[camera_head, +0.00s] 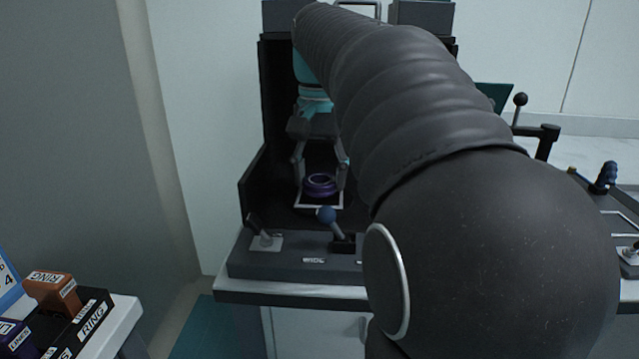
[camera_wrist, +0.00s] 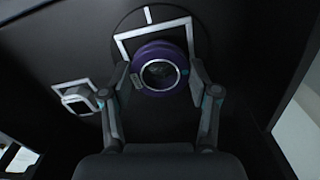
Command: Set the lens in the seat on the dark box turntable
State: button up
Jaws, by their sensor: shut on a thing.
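The lens, a purple ring with a dark glassy middle (camera_head: 321,185), is held between the fingers of my gripper (camera_head: 321,176) inside the open dark box (camera_head: 252,180). In the wrist view the lens (camera_wrist: 160,72) sits between both fingertips of my gripper (camera_wrist: 159,76), which are shut on its sides. Behind the lens is a white square outline (camera_wrist: 124,46) on a dark round turntable (camera_wrist: 197,28). The outline also shows under the lens in the head view (camera_head: 307,206). The lens hides the outline's middle; I cannot tell whether the lens touches it.
A rack with an orange block (camera_head: 50,291) is at lower left. Another station with a blue-handled lever (camera_head: 606,177) is at right. My arm covers much of the middle.

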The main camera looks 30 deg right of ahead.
aim_at(320, 179)
jog(key=shift+f, duration=0.6)
jog(key=shift+f, duration=0.15)
jog(key=o, duration=1.2)
notch_tip(320, 179, up, 12)
jog(key=shift+r+p, duration=0.15)
jog(key=shift+p, duration=0.6)
